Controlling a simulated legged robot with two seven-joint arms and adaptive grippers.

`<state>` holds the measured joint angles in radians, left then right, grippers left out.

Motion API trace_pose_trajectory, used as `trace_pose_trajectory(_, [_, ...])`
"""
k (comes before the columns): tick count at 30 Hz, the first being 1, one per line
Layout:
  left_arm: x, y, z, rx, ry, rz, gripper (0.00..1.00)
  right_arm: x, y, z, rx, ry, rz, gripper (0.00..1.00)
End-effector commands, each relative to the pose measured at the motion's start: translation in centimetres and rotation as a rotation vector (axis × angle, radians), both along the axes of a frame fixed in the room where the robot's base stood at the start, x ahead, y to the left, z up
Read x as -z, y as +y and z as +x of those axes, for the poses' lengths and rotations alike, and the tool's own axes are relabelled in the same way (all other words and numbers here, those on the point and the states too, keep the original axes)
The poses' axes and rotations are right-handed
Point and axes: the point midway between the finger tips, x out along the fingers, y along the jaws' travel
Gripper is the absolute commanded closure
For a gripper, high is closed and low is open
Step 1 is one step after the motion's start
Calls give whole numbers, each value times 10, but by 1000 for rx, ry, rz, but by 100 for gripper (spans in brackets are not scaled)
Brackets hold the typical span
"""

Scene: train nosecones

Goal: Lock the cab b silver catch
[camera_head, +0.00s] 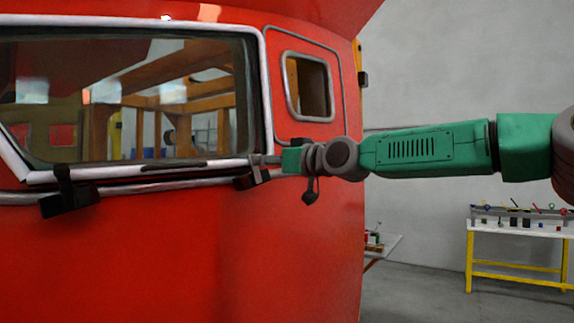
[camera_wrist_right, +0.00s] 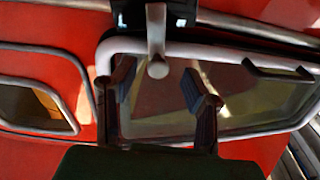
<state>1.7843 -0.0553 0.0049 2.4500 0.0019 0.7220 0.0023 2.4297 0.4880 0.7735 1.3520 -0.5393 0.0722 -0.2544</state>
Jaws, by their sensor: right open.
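The red cab (camera_head: 200,240) fills the left and middle of the head view, with a silver-framed windscreen. A silver catch lever (camera_wrist_right: 156,35) on a black mount (camera_wrist_right: 183,12) hangs at the window frame in the right wrist view. My right gripper (camera_head: 264,160) is at the frame's lower right corner; its two fingers also show in the wrist view (camera_wrist_right: 157,84). They are open, one to each side of the lever's rounded end, with nothing held. Whether they touch the lever cannot be told. A black catch mount (camera_head: 252,179) shows just below the gripper. My left gripper is not in view.
Another black catch mount (camera_head: 68,198) is at the window's lower left. A yellow-legged workbench (camera_head: 520,228) with tools stands far right.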

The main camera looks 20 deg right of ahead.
Motion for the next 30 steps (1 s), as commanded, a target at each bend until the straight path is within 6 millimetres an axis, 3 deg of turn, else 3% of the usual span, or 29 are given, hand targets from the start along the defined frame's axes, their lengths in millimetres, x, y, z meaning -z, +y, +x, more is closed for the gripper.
trace_pose_trajectory(6, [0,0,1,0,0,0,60,1,-25,-40,0,1,0,60])
trace_pose_trajectory(12, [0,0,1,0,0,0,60,3,-38,-62,0,4,-1,60])
trace_pose_trajectory(30, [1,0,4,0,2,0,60,7,-41,-68,-1,8,-1,60])
